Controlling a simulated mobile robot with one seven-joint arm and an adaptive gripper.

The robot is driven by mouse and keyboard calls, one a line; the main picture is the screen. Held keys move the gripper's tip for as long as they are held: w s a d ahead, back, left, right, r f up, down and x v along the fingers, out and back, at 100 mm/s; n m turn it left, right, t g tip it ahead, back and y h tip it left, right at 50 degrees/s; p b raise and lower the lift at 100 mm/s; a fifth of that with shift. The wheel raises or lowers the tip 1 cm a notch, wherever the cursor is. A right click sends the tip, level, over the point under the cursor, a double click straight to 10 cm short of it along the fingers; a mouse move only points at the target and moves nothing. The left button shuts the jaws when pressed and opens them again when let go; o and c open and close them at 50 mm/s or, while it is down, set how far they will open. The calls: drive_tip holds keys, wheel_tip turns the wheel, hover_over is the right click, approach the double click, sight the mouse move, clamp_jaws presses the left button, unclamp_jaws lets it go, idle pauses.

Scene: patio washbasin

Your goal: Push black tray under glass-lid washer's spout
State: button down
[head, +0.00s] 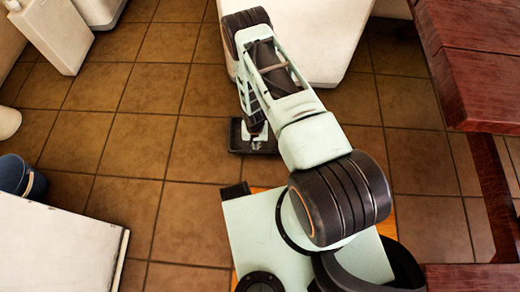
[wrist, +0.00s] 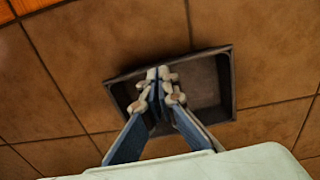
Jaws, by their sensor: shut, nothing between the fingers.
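The black tray (head: 235,139) lies flat on the tiled floor, at the foot of a white box-shaped body (head: 325,50). The tray is square with low walls and looks empty in the wrist view (wrist: 207,82). My gripper (head: 257,143) is shut and empty, pointing down over the tray. In the wrist view its closed fingertips (wrist: 157,76) appear over the tray's left half, inside its outline; I cannot tell whether they touch it. My arm hides part of the tray and of the white body. No glass lid or spout can be made out.
White units stand at the upper left (head: 50,30). A blue bucket (head: 20,177) is at the left edge, near a white panel (head: 55,245). A reddish wooden table (head: 480,80) stands on the right. The tiles left of the tray are clear.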

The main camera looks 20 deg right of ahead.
sight(256, 154)
drive_tip(key=shift+g, duration=0.3)
drive_tip(key=s+f+b, duration=0.1)
drive_tip(key=f, duration=0.3)
drive_tip(key=s+f+b, duration=0.1)
drive_tip(key=f+b, duration=0.1)
drive_tip(key=f, duration=0.2)
drive_tip(key=s+f+b, duration=0.1)
drive_tip(key=f, duration=0.3)
drive_tip(key=shift+a, duration=0.4)
drive_tip(key=shift+w+f+b, duration=0.25)
drive_tip(key=shift+f+b, duration=0.25)
drive_tip(key=shift+f, duration=0.15)
drive_tip(key=shift+w+d+r+b, duration=0.15)
drive_tip(key=shift+w+d+b, duration=0.1)
drive_tip(key=shift+w, duration=0.4)
drive_tip(key=shift+w+d+r+b, duration=0.1)
drive_tip(key=shift+w+d+b, duration=0.1)
drive_tip(key=shift+w, duration=0.4)
drive_tip(key=shift+w+d+r, duration=0.15)
drive_tip(key=shift+w, duration=0.4)
